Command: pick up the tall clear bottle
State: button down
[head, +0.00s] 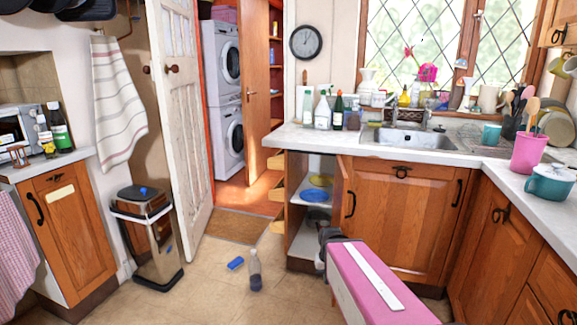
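A tall clear bottle (255,272) stands upright on the tiled floor, left of the open cupboard. It looks see-through, with a darker lower part. My pink and white arm reaches in from the lower right and ends in a dark joint in front of the cupboard, to the right of the bottle. No gripper fingers show, so my gripper is not in view, and I cannot see anything held.
A small blue object (236,263) lies on the floor just left of the bottle. A bin (143,235) stands farther left. The open cupboard (303,240) holds a blue bowl (315,195). Floor in front of the bottle is clear.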

aim_at(254, 263)
jog(key=z, duration=0.9)
jog(key=j+u, duration=0.25)
jog(key=u, duration=0.15)
jog(key=k+j+u, duration=0.1)
jog(key=j+u, duration=0.45)
jog(key=u, duration=0.2)
